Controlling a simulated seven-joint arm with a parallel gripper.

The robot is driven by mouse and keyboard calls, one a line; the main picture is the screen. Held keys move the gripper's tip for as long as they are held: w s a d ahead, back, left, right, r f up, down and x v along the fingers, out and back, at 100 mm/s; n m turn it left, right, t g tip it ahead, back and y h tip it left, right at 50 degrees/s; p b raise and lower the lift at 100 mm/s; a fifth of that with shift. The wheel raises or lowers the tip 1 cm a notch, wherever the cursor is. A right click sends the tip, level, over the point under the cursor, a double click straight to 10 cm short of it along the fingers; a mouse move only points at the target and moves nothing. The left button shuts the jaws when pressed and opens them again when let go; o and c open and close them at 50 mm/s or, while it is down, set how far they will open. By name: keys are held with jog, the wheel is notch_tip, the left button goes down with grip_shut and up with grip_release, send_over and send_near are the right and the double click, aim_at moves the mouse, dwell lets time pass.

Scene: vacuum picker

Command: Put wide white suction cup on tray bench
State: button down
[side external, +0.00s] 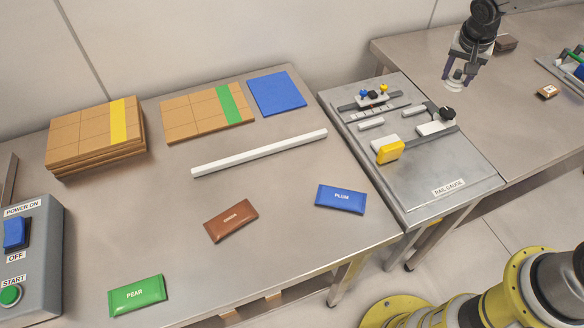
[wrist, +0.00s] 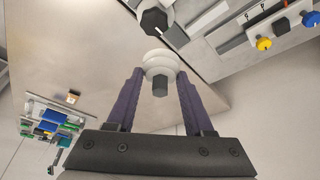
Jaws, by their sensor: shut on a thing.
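My gripper (side external: 459,68) is shut on the wide white suction cup (side external: 454,84) and holds it in the air, in the upper right of the side view. In the wrist view the white ribbed cup (wrist: 160,63) with its grey stem sits between the purple fingers of my gripper (wrist: 158,82). The gripper appears above the left part of the right-hand bench (side external: 510,120), just right of the rail gauge table. No label shows which bench is the tray bench. A rack with coloured items (side external: 572,66) stands at that bench's right edge, partly cut off.
The rail gauge table (side external: 440,196) carries rails, knobs and a yellow block (side external: 390,152). A small tan block (side external: 547,92) and a dark brown block (side external: 506,43) lie on the right-hand bench. Bare metal surrounds them. The left table holds boards, a white bar and coloured packets.

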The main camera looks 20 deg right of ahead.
jog(key=s+a+n+t+y, duration=0.1)
jog(key=s+a+n, duration=0.2)
jog(key=a, duration=0.6)
jog(key=s+a+n+y, duration=0.15)
jog(key=a+n, duration=0.25)
jog(key=a, duration=0.5)
jog(key=s+a+n+t+y, duration=0.1)
jog(key=s+a+n, duration=0.2)
jog(key=a, duration=0.6)
jog(key=s+a+n+y, duration=0.2)
jog(key=s+a+n, duration=0.2)
jog(key=s+a, duration=0.65)
send_near(278, 196)
jog(key=shift+w+a+f+g+h, duration=0.15)
jog(key=shift+w+f, duration=0.15)
jog(key=shift+w, duration=0.15)
jog(key=shift+w+a+f+g+h, duration=0.15)
jog(key=shift+w+f, duration=0.1)
jog(key=shift+w, duration=0.25)
jog(key=shift+w+a+f, duration=0.35)
jog(key=shift+f, duration=1.75)
jog(key=shift+f, duration=0.1)
